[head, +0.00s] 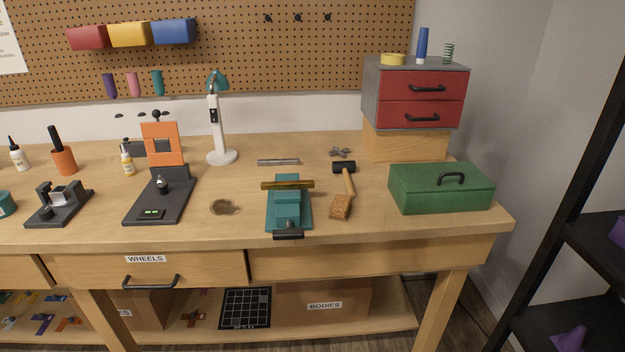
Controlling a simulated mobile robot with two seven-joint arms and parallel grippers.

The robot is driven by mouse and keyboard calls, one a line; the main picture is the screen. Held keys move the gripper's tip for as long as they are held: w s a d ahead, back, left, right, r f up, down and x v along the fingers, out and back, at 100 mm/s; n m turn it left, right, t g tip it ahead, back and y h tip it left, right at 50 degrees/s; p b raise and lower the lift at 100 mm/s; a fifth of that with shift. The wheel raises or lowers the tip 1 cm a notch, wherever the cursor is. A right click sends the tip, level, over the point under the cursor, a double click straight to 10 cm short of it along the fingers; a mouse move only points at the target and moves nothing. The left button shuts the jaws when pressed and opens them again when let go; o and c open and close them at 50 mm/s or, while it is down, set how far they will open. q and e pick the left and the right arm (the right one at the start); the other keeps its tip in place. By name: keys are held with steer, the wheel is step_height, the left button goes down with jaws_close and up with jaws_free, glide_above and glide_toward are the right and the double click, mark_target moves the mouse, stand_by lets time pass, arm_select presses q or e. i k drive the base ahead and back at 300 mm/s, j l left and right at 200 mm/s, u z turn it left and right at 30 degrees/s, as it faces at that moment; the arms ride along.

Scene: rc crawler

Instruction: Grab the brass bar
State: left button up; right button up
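A brass bar (287,184) lies level across the top of a teal vise (289,209) near the front middle of the workbench. The bar sticks out past the vise on the left side and a little on the right. Whether the vise jaws clamp it or it only rests there, I cannot tell. Neither of my grippers shows in the head view.
A hammer (345,174) and a cork-coloured block (340,207) lie right of the vise, near a green toolbox (440,187). A grey metal bar (278,162) lies behind it. A dark press (159,199) stands left.

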mark_target(299, 184)
steer(key=i+j+u, duration=0.1)
steer(key=i, duration=0.55)
steer(key=u, duration=1.35)
